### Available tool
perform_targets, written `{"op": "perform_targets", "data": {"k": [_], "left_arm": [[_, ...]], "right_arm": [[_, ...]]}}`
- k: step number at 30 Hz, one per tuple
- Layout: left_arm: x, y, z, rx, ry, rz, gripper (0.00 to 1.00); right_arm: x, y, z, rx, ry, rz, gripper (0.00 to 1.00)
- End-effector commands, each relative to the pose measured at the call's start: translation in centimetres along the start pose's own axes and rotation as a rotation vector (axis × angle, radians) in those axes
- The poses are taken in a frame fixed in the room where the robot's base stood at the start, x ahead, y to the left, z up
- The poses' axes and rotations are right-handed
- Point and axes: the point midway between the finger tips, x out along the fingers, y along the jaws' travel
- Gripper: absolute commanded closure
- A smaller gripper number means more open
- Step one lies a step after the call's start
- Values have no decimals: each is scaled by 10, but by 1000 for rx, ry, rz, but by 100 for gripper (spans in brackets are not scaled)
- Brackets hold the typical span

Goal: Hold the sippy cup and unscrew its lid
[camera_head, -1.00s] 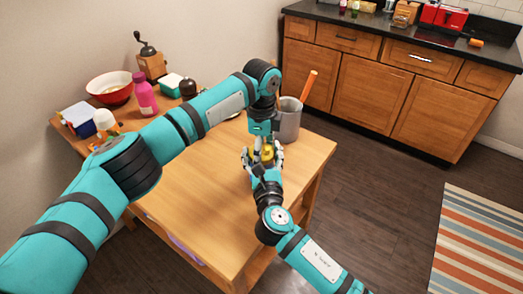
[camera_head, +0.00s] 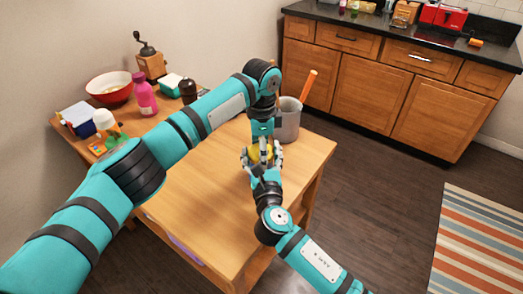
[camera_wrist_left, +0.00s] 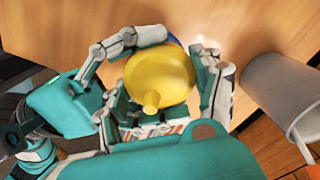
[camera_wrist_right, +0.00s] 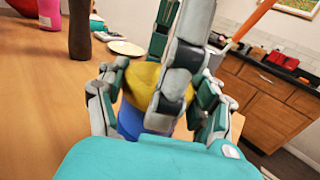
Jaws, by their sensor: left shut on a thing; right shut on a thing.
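The sippy cup has a yellow lid with a spout (camera_wrist_left: 158,78) and a blue body (camera_wrist_right: 133,122). It stands on the wooden table, and in the head view only a bit of its yellow lid (camera_head: 256,153) shows between the grippers. My left gripper (camera_wrist_left: 160,62) reaches down from above, its fingers on both sides of the yellow lid. My right gripper (camera_wrist_right: 158,100) comes in low from the front, its fingers around the cup. The fingers of both grippers hide much of the blue body.
A grey pot (camera_head: 288,120) with an orange-handled utensil stands close behind the cup. A pink bottle (camera_head: 144,95), a dark bottle (camera_head: 188,91), a red bowl (camera_head: 110,88) and a grinder (camera_head: 150,63) stand at the back left. The table's front (camera_head: 200,205) is clear.

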Motion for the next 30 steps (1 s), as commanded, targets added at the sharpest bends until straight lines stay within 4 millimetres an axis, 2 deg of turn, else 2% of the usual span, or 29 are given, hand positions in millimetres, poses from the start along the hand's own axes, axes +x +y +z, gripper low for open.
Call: {"op": "perform_targets", "data": {"k": [16, 17, 18, 22, 30], "left_arm": [[0, -1, 2, -6, -4, 0, 73], [0, -1, 3, -6, -5, 0, 30], [0, -1, 3, -6, -4, 0, 25], [0, -1, 2, -4, -3, 1, 9], [-1, 0, 1, -1, -1, 0, 9]], "right_arm": [[1, -4, -2, -2, 5, -11, 100], [1, -4, -2, -2, 5, -11, 100], [1, -4, -2, -2, 5, -11, 100], [1, -3, -2, -2, 4, -8, 100], [0, -2, -2, 0, 3, -4, 100]]}}
